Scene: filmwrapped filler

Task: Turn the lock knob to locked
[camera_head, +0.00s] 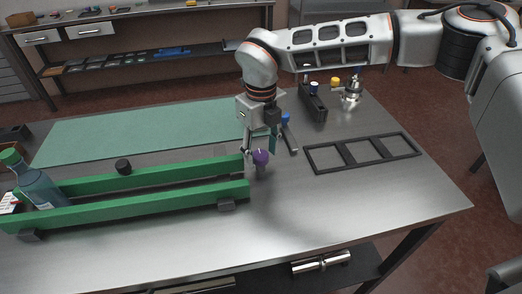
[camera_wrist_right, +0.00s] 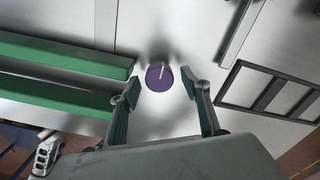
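A purple knob (camera_head: 261,157) with a white line on top stands at the right end of the green rails (camera_head: 170,205). It also shows in the right wrist view (camera_wrist_right: 160,76), its white line slightly slanted from upright. My right gripper (camera_head: 272,155) is over the table at the knob. In the right wrist view the gripper (camera_wrist_right: 162,92) is open, with one finger on each side of the knob and a gap to both. Lock markings cannot be made out. My left gripper is not in view.
A clear bottle (camera_head: 40,188) with a green cap lies tilted at the left end of the rails. A black cap (camera_head: 123,166) sits behind them. A black three-slot frame (camera_head: 362,152) lies to the right. The front of the table is clear.

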